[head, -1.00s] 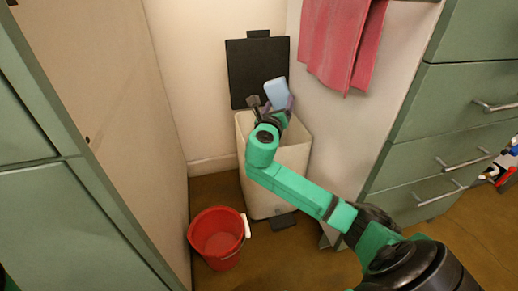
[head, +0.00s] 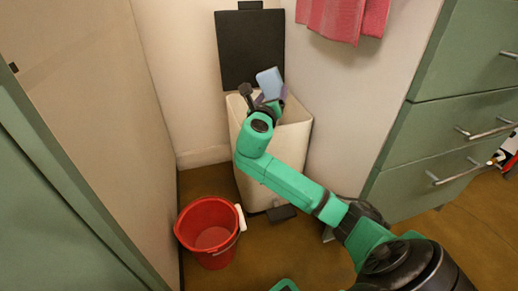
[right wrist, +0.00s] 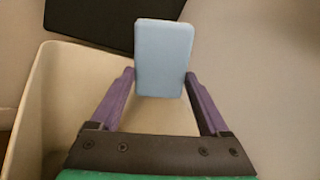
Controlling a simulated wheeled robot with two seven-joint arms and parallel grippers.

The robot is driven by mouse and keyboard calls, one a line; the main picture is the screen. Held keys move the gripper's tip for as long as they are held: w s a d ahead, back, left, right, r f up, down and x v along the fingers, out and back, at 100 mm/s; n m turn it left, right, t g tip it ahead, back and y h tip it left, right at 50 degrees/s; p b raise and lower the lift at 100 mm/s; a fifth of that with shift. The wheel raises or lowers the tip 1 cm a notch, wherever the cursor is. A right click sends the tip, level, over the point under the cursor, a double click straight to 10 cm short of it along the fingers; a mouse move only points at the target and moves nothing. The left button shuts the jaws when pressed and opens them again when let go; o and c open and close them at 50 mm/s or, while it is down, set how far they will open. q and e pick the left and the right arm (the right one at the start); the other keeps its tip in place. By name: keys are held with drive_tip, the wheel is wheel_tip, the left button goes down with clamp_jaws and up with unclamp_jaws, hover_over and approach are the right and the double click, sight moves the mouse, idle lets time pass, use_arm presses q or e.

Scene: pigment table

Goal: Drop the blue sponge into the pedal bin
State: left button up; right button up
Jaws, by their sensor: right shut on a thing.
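The blue sponge (head: 269,82) is a light blue block, and it also shows in the right wrist view (right wrist: 163,58). My right gripper (head: 270,97) is shut on it; its purple fingers (right wrist: 160,82) press the sponge's two sides near its lower end. The pedal bin (head: 295,140) is a cream box with its black lid (head: 250,45) raised against the wall. In the head view the sponge and gripper are over the bin's opening, in front of the lid. The bin's rim (right wrist: 38,75) shows in the right wrist view. My left gripper is not in view.
A red bucket (head: 209,232) stands on the floor left of the bin. Green drawers (head: 440,150) are at the right, and a pink towel (head: 345,18) hangs above the bin's right side. A black pedal (head: 281,213) sticks out at the bin's foot.

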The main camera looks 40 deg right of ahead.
drive_tip(key=o, duration=1.3)
drive_tip(key=shift+a, duration=0.1)
drive_tip(key=shift+s+a+r+p, duration=0.1)
drive_tip(key=shift+s+a+p, duration=0.2)
drive_tip(key=shift+p, duration=0.15)
drive_tip(key=p+v, duration=0.7)
drive_tip(key=v, duration=0.6)
drive_tip(key=shift+s+a, duration=0.2)
drive_tip(key=shift+a, duration=0.05)
